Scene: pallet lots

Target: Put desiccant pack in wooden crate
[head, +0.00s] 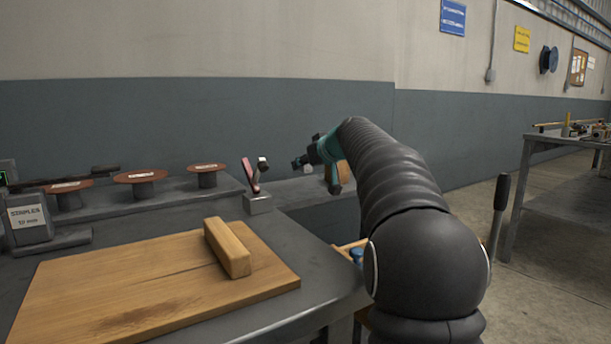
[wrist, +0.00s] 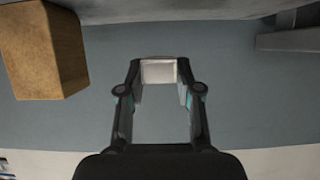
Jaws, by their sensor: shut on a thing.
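My gripper (wrist: 159,84) is shut on a small pale, pinkish-white pack (wrist: 158,71), which looks like the desiccant pack. The pack sits between the fingertips. In the head view my gripper (head: 306,163) is raised beyond the bench's far right corner, in front of the grey wall band, and the pack is hard to make out there. A light wooden rim (head: 349,245), likely of the wooden crate, shows low beside the bench's right edge. A blue thing is inside it. My arm hides most of this crate.
The bench holds a wooden board (head: 130,285) with a wooden block (head: 228,248), several reddish discs on stands, and a small grey holder (head: 258,203). A brown box (wrist: 42,48) is at upper left in the wrist view. Another table (head: 565,140) stands at right.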

